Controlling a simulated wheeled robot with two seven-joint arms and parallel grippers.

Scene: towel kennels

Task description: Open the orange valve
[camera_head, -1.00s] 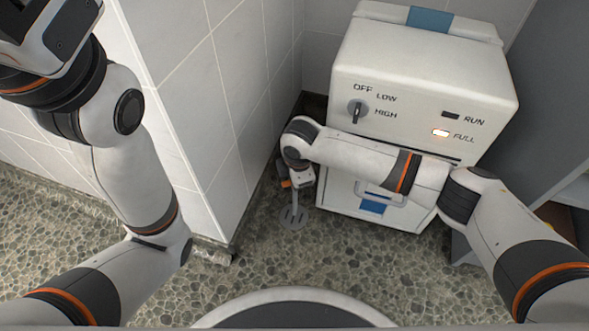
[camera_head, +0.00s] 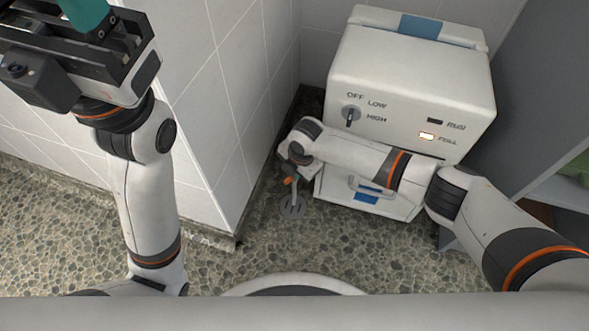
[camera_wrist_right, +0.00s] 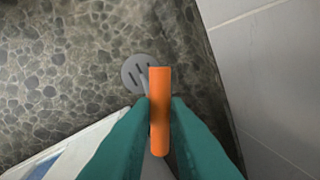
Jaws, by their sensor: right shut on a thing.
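The orange valve (camera_head: 289,181) shows as a small orange handle at the lower left of the white machine, partly hidden by my right wrist. In the right wrist view its orange lever (camera_wrist_right: 160,85) stands between two teal fingers, above a metal stem. My right gripper (camera_wrist_right: 160,106) is shut on this lever, one finger on each side. My left gripper (camera_head: 88,14) is at the top left of the head view, far from the valve. One teal finger shows there, and its tips are cut off by the frame.
The white machine (camera_head: 415,75) stands at the back, with a dial and a lit FULL lamp. A round floor drain (camera_head: 292,207) lies below the valve. A tiled wall corner (camera_head: 215,130) stands between my arms. A grey cabinet (camera_head: 545,105) is at the right.

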